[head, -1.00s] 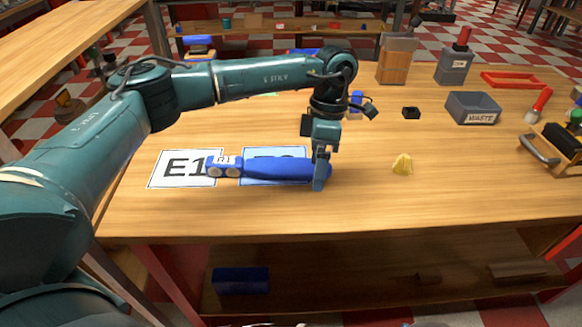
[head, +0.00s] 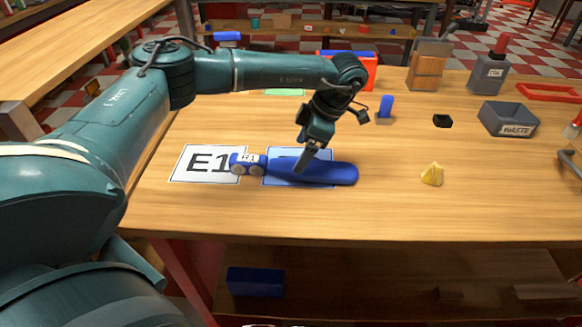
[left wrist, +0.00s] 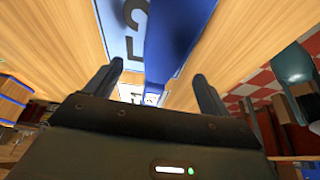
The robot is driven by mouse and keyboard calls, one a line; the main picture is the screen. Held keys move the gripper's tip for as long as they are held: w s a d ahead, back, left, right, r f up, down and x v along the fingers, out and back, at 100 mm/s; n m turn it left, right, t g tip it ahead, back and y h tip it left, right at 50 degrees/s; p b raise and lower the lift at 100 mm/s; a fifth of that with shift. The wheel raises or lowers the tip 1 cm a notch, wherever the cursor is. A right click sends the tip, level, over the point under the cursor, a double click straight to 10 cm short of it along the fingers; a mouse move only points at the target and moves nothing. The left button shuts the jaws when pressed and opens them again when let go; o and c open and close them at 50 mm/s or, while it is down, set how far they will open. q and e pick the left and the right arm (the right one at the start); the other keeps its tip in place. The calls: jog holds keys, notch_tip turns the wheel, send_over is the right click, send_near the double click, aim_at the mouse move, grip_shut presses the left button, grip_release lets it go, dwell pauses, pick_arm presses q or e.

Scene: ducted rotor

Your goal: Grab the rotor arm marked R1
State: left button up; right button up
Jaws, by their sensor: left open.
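A long blue rotor arm (head: 335,173) lies on the wooden table, with its wide rounded end at the right. Its left end has grey round parts and a small white label (head: 248,158), too small to read surely. The arm lies across a light blue card (head: 272,180) whose marking is mostly covered. My left gripper (head: 302,168) points down at the middle of the arm. In the left wrist view its two fingers (left wrist: 155,78) are apart, with the blue arm (left wrist: 176,35) showing beyond the gap. Contact cannot be told. My right gripper is out of view.
A white card marked E1 (head: 200,163) lies left of the light blue card. A yellow wedge (head: 432,175) lies to the right. A grey WASTE bin (head: 508,119), a small black block (head: 442,121) and a blue-topped piece (head: 385,108) stand farther back. The table front is clear.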

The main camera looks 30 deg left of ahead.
pick_arm(q)
jog(key=x, duration=0.4)
jog(key=shift+s+d+f, duration=0.1)
jog(key=shift+s+d, duration=0.05)
jog(key=shift+s, duration=0.1)
jog(key=shift+c, duration=0.4)
